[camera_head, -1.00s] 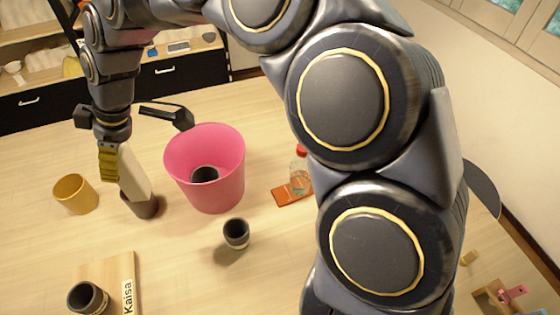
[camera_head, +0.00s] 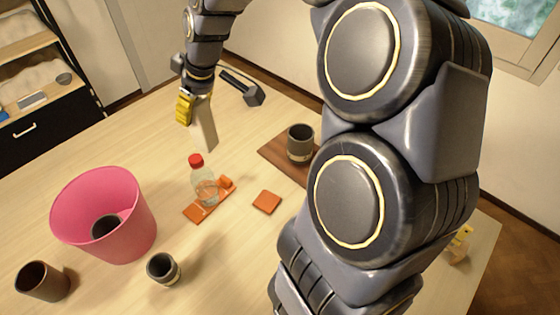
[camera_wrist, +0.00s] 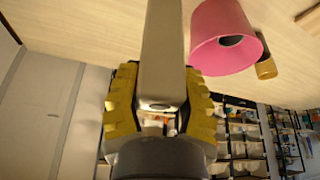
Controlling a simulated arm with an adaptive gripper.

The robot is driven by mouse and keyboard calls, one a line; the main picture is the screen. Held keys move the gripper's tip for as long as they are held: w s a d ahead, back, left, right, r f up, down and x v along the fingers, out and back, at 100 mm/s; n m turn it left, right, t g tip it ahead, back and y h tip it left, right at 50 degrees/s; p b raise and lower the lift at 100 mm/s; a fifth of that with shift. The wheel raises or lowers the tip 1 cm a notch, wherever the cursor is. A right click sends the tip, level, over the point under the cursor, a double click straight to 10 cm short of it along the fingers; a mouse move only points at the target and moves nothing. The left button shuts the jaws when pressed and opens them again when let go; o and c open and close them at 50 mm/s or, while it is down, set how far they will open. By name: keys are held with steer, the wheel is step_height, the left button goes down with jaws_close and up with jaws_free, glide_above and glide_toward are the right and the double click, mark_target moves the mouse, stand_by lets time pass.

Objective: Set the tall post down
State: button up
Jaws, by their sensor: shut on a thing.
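The tall post (camera_head: 205,127) is a pale beige, flat-sided bar. My gripper (camera_head: 193,104) is shut on it, with yellow finger pads on either side. In the head view the post hangs below the fingers, slightly tilted, over the table behind the clear bottle. Whether its lower end touches the table I cannot tell. In the wrist view the post (camera_wrist: 163,50) runs up from between the yellow fingers (camera_wrist: 162,105) toward the tabletop, and its far end is cut off by the frame.
A clear bottle with a red cap (camera_head: 205,182) stands among orange tiles (camera_head: 267,202). A pink bucket (camera_head: 135,240) holds a dark cup (camera_head: 106,227). Dark cups (camera_head: 163,268) stand nearby, one on a brown board (camera_head: 270,153). A black-handled tool (camera_head: 242,88) lies behind the post.

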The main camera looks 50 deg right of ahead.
steer(key=s+d+m+h, duration=0.4)
steer(key=s+d+m, duration=0.8)
steer(key=s+d, duration=1.2)
step_height(320, 180, down, 11)
steer(key=s+a+g, duration=0.1)
steer(key=s+a, duration=0.1)
steer(key=shift+w+d+f, duration=0.75)
steer(key=shift+d+f, duration=1.45)
steer(key=shift+w+d+f, duration=0.8)
steer(key=shift+d+f, duration=1.4)
steer(key=shift+d, duration=0.05)
steer(key=shift+w+d+f, duration=0.75)
steer(key=shift+d+f, duration=1.45)
steer(key=shift+f, duration=0.1)
steer(key=o, duration=1)
